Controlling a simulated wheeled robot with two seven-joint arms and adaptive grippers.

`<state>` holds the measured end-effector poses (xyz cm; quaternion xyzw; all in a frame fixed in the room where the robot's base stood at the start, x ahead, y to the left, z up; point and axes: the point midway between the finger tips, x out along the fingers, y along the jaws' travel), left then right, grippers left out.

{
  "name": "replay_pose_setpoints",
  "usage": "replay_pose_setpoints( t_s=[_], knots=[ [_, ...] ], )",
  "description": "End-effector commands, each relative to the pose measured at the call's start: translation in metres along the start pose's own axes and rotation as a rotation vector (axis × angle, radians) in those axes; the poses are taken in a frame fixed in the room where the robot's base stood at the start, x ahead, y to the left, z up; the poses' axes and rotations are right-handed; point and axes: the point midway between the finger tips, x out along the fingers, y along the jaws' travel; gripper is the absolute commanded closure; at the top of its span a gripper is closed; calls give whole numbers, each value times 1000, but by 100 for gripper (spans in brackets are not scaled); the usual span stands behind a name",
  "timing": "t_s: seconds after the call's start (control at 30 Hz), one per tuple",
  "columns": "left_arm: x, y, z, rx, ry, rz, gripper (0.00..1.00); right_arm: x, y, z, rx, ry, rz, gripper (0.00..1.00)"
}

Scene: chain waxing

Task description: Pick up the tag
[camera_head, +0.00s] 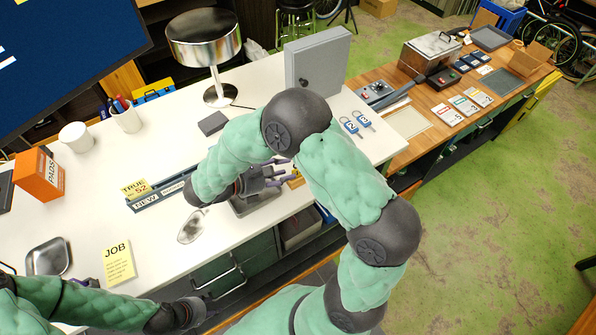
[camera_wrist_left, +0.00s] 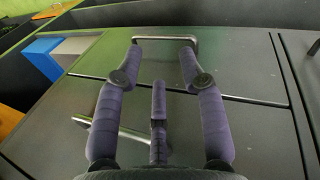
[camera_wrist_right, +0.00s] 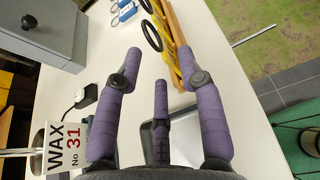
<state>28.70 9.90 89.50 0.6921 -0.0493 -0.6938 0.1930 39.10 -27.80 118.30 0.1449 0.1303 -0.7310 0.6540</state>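Two blue key tags with white number labels, a 2 (camera_head: 350,126) and a 3 (camera_head: 364,120), lie on the white table right of the grey metal box. Blue tags also show at the top of the right wrist view (camera_wrist_right: 124,12), beyond my fingers. My right gripper (camera_wrist_right: 160,50) is open and empty over the table, apart from the tags. In the head view my right gripper (camera_head: 276,172) is partly hidden by my forearm. My left gripper (camera_wrist_left: 162,47) is open and empty, facing grey drawer fronts; its fingers are not clear in the head view.
The grey metal box (camera_head: 318,65) stands beside the tags. A WAX No 31 card (camera_wrist_right: 66,148) and a yellow item (camera_wrist_right: 183,60) are near my right gripper. A metal drawer handle (camera_wrist_left: 165,40) shows at my left fingertips. A JOB note (camera_head: 118,262) lies at the left.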

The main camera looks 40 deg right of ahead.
Motion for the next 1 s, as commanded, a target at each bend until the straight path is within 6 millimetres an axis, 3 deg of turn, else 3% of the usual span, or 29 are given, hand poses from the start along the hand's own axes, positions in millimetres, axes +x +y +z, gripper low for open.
replay_pose_setpoints(
  t_s=[0.33, 0.67, 0.8, 1.0],
  knots=[
    [-5, 2, 0, 0, 0, 0, 60, 44, 0, 1, 0, 0, -3, 61],
    [-5, 2, 0, 0, 0, 0, 60, 50, 0, 1, 0, 0, 0, 61],
    [-5, 2, 0, 0, 0, 0, 60, 50, 0, 1, 0, 0, 0, 97],
    [-5, 2, 0, 0, 0, 0, 60, 50, 0, 1, 0, 0, 0, 100]
  ],
)
